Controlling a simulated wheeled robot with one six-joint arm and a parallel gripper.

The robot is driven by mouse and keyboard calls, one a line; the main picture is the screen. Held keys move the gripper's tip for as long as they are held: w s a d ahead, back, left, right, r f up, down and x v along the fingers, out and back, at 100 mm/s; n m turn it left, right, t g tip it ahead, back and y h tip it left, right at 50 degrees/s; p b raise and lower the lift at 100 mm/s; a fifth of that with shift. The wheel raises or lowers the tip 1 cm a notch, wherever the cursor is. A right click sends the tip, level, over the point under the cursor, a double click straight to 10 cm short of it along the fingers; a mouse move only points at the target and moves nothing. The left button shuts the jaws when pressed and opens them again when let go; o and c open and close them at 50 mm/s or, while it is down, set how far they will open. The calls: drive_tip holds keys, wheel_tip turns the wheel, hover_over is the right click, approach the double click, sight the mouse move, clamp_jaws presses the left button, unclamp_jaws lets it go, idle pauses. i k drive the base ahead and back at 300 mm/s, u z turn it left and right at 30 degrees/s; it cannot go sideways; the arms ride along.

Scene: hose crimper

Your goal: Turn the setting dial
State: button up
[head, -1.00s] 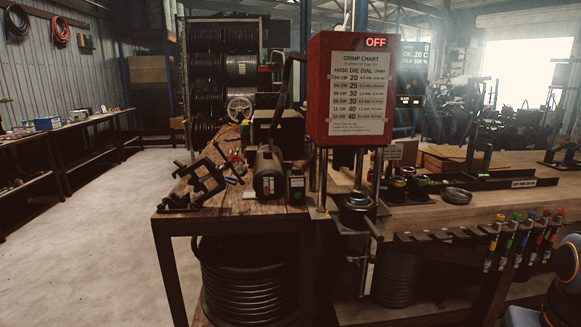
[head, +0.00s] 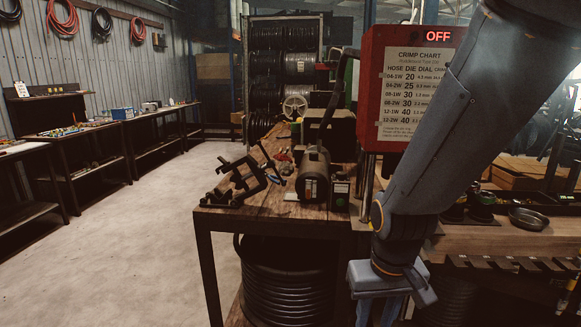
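The red crimper head (head: 371,75) stands on the bench, with a lit OFF display (head: 439,36) and a white crimp chart (head: 409,95) listing hose, die and dial values. I cannot make out the setting dial; my arm covers the right part of the crimper and the die area below it. My gripper (head: 377,314) points down in front of the bench, below and in front of the crimper head, apart from it. Its fingertips run to the bottom edge, so its opening is unclear. I see nothing held in it.
A black motor (head: 313,175) and a small switch box (head: 340,192) stand left of the crimper. A black clamp (head: 243,180) sits at the wooden bench's (head: 260,207) left end. A dark dish (head: 528,218) lies at right. The floor (head: 160,245) at left is clear.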

sight(340, 176)
drive_tip(key=u, duration=0.3)
drive_tip(key=i, duration=1.1)
drive_tip(key=z, duration=0.15)
